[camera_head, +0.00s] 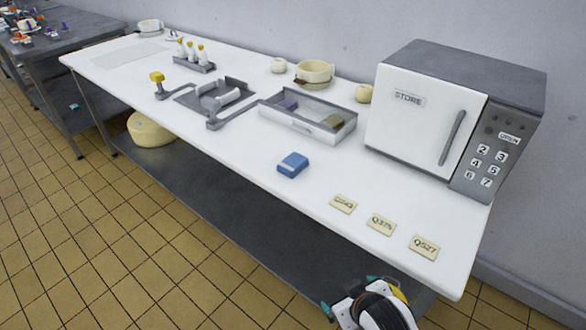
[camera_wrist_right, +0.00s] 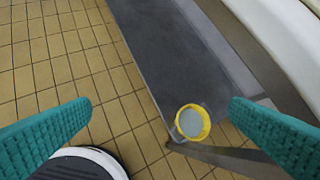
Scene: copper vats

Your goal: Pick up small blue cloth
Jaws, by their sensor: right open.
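The small blue cloth (camera_head: 292,165), a folded block-like shape, lies on the white tabletop in the middle of the head view, in front of the open white tray. My right gripper (camera_head: 350,296) is at the bottom of the head view, beside the table's front edge and well away from the cloth. In the right wrist view, its two teal fingers are wide apart with nothing between them (camera_wrist_right: 160,108). The cloth is not seen in that view. My left gripper is not in view.
A white tray (camera_head: 292,126) holding small items stands behind the cloth. A microwave-like box (camera_head: 415,120) labelled STORE stands at right. Several labelled cards (camera_head: 381,224) lie near the front edge. A yellow-rimmed round object (camera_wrist_right: 193,122) is low down. The tabletop around the cloth is clear.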

